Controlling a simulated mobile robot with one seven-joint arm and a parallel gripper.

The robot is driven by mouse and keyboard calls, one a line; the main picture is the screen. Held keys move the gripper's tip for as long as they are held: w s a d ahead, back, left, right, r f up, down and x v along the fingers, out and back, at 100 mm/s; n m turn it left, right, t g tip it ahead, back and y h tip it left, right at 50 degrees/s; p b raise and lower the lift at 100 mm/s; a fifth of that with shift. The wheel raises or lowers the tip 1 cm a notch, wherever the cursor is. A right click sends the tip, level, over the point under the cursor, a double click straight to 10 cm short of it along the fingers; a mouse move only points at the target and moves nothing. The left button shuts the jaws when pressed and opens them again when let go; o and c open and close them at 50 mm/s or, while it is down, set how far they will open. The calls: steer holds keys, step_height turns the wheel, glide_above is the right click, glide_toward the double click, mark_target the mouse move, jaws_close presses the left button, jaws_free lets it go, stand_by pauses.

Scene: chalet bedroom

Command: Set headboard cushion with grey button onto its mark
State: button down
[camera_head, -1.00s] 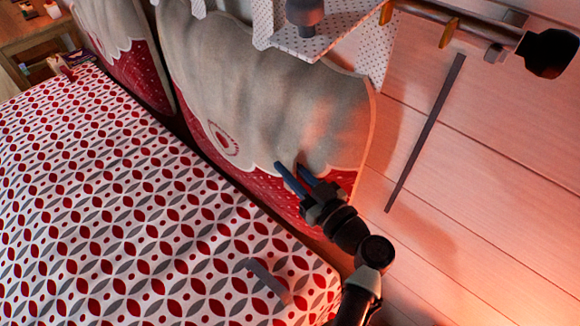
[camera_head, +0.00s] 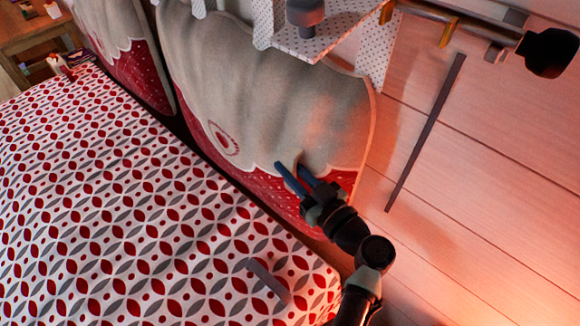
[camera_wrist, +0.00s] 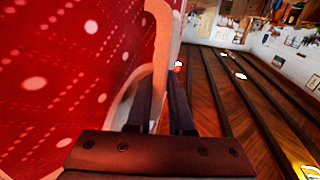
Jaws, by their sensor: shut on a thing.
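The large headboard cushion (camera_head: 270,100) is grey-beige above and dotted red below, with a round red-and-white emblem; I cannot make out a grey button on it. It stands upright against the pale wall behind the bed. My gripper (camera_head: 291,171) is at its lower right part, with both blue fingers pointing up and left. In the wrist view, the cushion's pale edge (camera_wrist: 161,45) runs down between the fingers of my gripper (camera_wrist: 160,88), which are shut on it. A second similar cushion (camera_head: 125,50) stands farther left. I cannot tell which mark belongs to the cushion.
The bed (camera_head: 120,220) has a red, grey and white patterned cover, with a short grey strip (camera_head: 268,281) near its corner. A long dark strip (camera_head: 426,132) lies on the wall. A dotted shelf (camera_head: 325,38) overhangs the cushion's top. A wooden side table (camera_head: 35,40) is far left.

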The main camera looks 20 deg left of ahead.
steer(key=b+v, duration=0.1)
steer(key=v, duration=0.1)
steer(key=b+v, duration=0.1)
steer(key=w+b+v, duration=0.1)
steer(key=v, duration=0.1)
steer(key=shift+s+d+b, duration=0.2)
steer(key=shift+d+b, duration=0.2)
steer(key=shift+d, duration=0.2)
steer(key=c, duration=1.1)
jaws_free()
steer(key=b+v, duration=0.2)
steer(key=v, duration=1.1)
steer(key=shift+s, duration=0.1)
